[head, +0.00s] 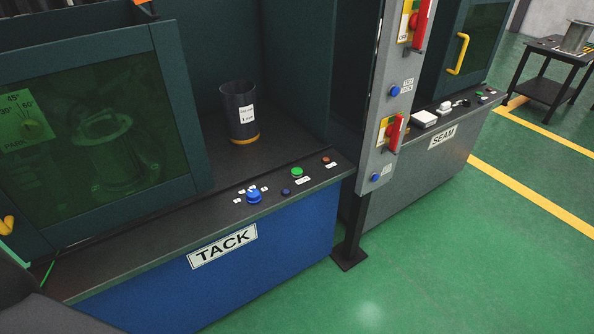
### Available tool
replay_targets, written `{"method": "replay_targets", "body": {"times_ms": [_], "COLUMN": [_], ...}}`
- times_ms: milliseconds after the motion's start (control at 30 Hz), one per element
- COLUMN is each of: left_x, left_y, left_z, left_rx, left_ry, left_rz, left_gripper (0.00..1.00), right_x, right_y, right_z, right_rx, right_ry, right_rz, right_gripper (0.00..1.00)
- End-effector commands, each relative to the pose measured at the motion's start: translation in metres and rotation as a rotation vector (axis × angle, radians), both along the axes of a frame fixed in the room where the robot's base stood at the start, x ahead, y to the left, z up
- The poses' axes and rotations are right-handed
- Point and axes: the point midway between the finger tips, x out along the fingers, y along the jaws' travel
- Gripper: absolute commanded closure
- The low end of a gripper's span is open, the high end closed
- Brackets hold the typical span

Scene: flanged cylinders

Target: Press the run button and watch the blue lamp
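The TACK station's console (222,216) has a green button (296,172) with a small white label, and a red one (326,159) to its right. A larger blue knob or button (254,197) with several small tags around it sits to the left. A small dark blue round thing (285,191) sits between; I cannot tell if it is a lamp or lit. Two blue round fittings, an upper (395,91) and a lower (375,178), sit on the grey post. The labels are too small to read, so none is certainly the run button. Neither gripper is in view.
A dark windowed door (180,95) covers the left of the TACK bay, with a flanged cylinder (108,155) behind it. A dark canister (239,112) stands on the bench. Red switch handles (395,133) are on the post. The SEAM station (443,137) is right; green floor in front is clear.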

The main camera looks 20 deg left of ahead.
Motion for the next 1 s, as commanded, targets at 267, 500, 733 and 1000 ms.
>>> {"method": "replay_targets", "body": {"times_ms": [267,500,733,1000], "left_x": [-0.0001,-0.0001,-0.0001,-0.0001], "left_y": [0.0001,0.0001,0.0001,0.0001], "left_z": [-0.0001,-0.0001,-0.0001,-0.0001], "left_rx": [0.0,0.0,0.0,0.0], "left_ry": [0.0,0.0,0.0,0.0], "left_rz": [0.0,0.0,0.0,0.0], "left_gripper": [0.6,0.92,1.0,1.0], "right_x": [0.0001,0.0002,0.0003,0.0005], "right_y": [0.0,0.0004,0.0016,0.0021], "right_z": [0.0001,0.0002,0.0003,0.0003], "right_rx": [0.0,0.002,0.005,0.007], "right_ry": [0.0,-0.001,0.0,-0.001], "right_rz": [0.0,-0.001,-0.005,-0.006], "right_gripper": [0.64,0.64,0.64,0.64]}}
